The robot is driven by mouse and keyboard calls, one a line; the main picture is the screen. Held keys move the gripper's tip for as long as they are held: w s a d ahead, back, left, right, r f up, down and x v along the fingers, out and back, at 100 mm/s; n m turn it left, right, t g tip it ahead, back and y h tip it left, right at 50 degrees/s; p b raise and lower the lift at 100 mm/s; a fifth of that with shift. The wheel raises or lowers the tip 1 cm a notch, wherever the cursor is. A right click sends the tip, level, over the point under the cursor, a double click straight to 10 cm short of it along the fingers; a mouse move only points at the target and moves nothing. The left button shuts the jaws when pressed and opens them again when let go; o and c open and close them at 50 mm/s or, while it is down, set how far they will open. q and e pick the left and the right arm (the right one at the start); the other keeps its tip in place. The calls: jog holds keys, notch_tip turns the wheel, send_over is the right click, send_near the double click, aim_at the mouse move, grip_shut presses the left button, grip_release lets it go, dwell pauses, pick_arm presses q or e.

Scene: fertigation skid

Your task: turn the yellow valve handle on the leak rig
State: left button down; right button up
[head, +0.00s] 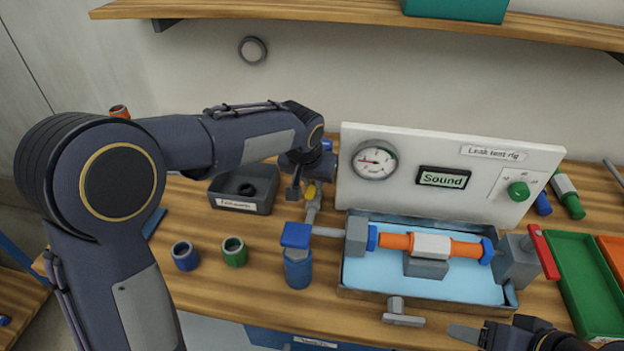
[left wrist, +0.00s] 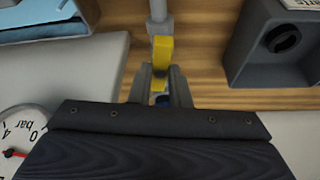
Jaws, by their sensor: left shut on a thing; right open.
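The yellow valve handle (head: 310,191) sits on the grey pipe left of the leak test rig (head: 450,175), mostly hidden by my left gripper in the head view. In the left wrist view the yellow handle (left wrist: 162,50) reaches down between the fingers. My left gripper (head: 302,192) is shut on it; its fingers also show in the left wrist view (left wrist: 160,88). My right gripper (head: 482,336) is open and empty at the bottom right, partly cut off.
An orange pipe with a white middle (head: 430,245) lies clamped over the light blue basin (head: 420,283). A red lever (head: 543,253) stands at its right. A dark bin (head: 240,205), blue and green rings (head: 234,252) and a blue-capped pump (head: 297,262) stand left. Green tray (head: 590,290) is right.

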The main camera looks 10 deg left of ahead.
pick_arm(q)
jog(key=shift+n+y, duration=0.3)
jog(key=shift+n, duration=0.5)
jog(key=c, duration=1.4)
grip_release()
jog(key=shift+o, duration=0.2)
jog(key=shift+v, duration=3.9)
jog(key=shift+d, duration=0.1)
